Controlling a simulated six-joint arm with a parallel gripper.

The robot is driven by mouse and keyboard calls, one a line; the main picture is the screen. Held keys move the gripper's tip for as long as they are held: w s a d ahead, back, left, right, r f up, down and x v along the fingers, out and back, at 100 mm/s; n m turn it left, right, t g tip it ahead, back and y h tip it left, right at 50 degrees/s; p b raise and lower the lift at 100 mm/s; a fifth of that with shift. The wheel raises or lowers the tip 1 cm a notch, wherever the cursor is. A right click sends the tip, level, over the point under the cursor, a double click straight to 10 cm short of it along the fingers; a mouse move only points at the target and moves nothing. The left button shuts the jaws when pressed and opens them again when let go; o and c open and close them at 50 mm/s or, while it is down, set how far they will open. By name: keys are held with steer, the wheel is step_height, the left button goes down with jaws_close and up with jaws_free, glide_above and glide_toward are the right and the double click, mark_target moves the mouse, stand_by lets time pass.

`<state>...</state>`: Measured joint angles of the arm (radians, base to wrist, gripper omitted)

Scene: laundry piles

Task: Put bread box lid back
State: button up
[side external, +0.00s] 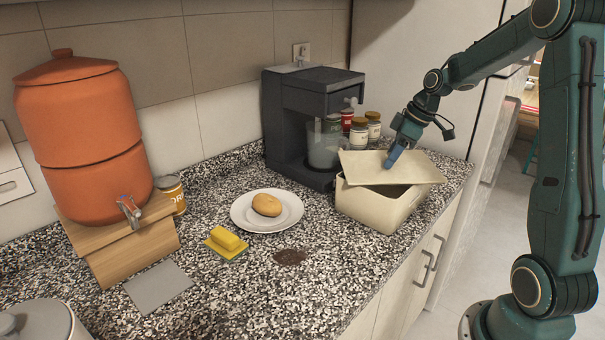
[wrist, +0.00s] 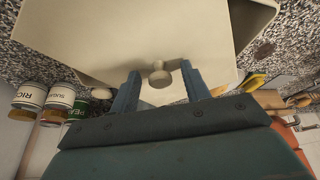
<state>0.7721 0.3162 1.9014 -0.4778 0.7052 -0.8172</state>
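The cream bread box (side external: 372,207) stands on the counter near its right edge. Its flat cream lid (side external: 418,168) lies askew over the top, turned relative to the box, and part of the dark opening shows beneath it. My gripper (side external: 390,160) is over the lid, pointing down. In the wrist view the lid (wrist: 95,35) fills much of the picture, with its round knob (wrist: 159,76) between my two blue fingers (wrist: 158,82). The fingers are apart, with a visible gap on each side of the knob. The knob is hidden by the fingers in the side view.
A dark coffee machine (side external: 312,118) and several jars (side external: 358,134) stand behind the box. A plate (side external: 240,211) with a bread roll (side external: 266,205), a yellow sponge (side external: 226,239) and an orange dispenser (side external: 85,140) are to the left. The front counter is mostly clear.

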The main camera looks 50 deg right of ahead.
steer(key=shift+r, duration=0.1)
steer(key=shift+r, duration=0.4)
steer(key=v, duration=1.2)
stand_by(0.4)
steer(key=s+a+m, duration=0.1)
steer(key=s+a, duration=0.2)
steer(key=a, duration=0.4)
steer(key=s+a+m+h, duration=0.1)
steer(key=s+a, duration=0.2)
steer(key=a, duration=0.5)
steer(key=s+a+m, duration=0.1)
steer(key=s+a, duration=0.2)
steer(key=a, duration=0.4)
steer(key=s+a+f+m+t, duration=0.1)
steer(key=s+a+f, duration=0.2)
steer(key=s, duration=0.4)
steer(key=shift+m+t+h, duration=0.3)
steer(key=shift+h, duration=0.1)
